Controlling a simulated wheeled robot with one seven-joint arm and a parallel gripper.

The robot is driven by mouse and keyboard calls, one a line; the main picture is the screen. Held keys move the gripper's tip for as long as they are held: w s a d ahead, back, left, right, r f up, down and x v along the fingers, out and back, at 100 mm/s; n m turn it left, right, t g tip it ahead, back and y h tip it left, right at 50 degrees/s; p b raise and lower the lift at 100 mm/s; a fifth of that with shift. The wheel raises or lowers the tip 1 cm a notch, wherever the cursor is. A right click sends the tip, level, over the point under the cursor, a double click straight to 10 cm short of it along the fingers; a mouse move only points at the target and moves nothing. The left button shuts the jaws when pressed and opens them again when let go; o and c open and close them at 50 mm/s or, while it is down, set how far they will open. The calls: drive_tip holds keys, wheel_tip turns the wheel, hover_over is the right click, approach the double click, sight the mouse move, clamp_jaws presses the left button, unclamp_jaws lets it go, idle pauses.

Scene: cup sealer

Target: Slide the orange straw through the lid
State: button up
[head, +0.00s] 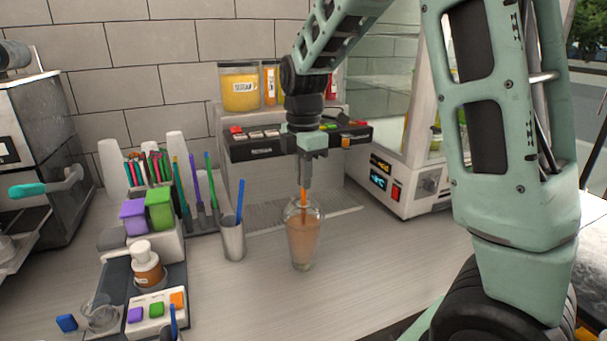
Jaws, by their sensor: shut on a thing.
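A clear cup (302,244) with a brown drink stands upright on the counter, with a clear domed lid (303,208) on top. The orange straw (303,200) stands upright at the top of the lid, its upper end between my gripper's fingers. My gripper (305,184) points straight down above the cup and is shut on the straw. The straw's lower part shows orange within the dome; how deep it reaches into the drink I cannot tell.
A metal holder (232,240) with a blue straw stands left of the cup. Further left are a rack of colored straws, purple (133,217) and green (160,209) boxes and a bottle (146,266). A machine (255,145) stands behind. The counter in front is clear.

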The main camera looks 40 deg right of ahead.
drive_tip(key=o, duration=0.7)
wheel_tip(320, 180, up, 18)
drive_tip(key=b, duration=0.2)
drive_tip(key=shift+f, duration=0.25)
idle(0.4)
